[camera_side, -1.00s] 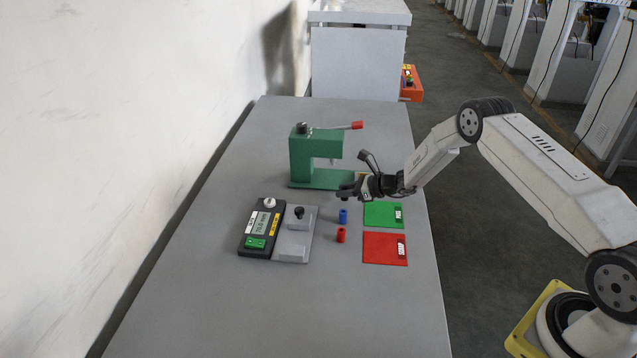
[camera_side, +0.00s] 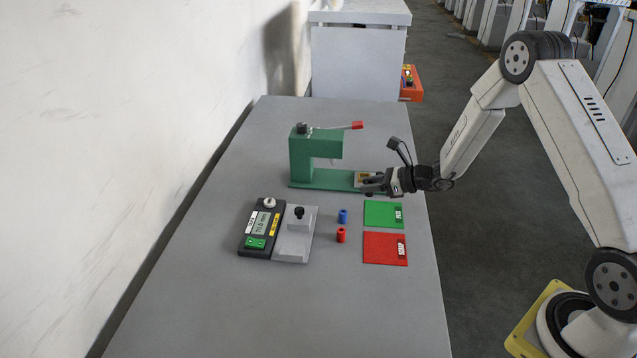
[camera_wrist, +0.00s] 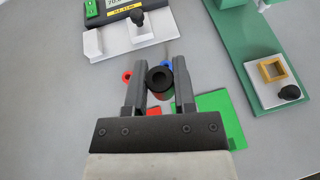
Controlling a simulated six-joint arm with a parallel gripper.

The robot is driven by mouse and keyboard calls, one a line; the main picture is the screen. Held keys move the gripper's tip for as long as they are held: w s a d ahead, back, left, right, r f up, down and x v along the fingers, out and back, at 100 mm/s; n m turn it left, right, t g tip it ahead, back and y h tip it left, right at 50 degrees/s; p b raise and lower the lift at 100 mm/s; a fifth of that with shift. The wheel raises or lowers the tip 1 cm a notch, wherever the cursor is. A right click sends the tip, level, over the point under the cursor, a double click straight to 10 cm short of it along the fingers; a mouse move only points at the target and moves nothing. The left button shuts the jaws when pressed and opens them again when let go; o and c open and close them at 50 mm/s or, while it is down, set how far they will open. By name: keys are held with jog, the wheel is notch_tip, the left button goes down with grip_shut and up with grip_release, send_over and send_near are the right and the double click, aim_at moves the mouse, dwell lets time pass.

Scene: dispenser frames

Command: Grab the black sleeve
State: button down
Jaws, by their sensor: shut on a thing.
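My gripper (camera_side: 368,183) is in front of the green press's base in the side view. In the wrist view its two fingers (camera_wrist: 159,84) are closed on the black sleeve (camera_wrist: 158,88), which shows end-on as a round ring with a dark hole. In the side view the sleeve cannot be told apart from the dark fingers. The blue sleeve (camera_side: 343,216) and the red sleeve (camera_side: 341,236) stand on the table, nearer the camera than my gripper. They also show partly behind the fingers in the wrist view, blue (camera_wrist: 167,63) and red (camera_wrist: 127,76).
A green press (camera_side: 302,160) with a red-tipped lever stands behind and left of my gripper. A gauge with a display (camera_side: 260,228) and grey fixture (camera_side: 292,250) lies at left. A green pad (camera_side: 380,214) and a red pad (camera_side: 382,249) lie at right. The table front is clear.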

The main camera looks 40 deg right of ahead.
jog(key=shift+s+a+r, duration=0.1)
jog(key=shift+s+r, duration=0.2)
jog(key=shift+s, duration=0.3)
jog(key=shift+s+a+r, duration=0.1)
jog(key=shift+s+r, duration=0.15)
jog(key=shift+s, duration=0.35)
jog(key=shift+s+a+r, duration=0.1)
jog(key=shift+s+r, duration=0.2)
jog(key=shift+s, duration=0.3)
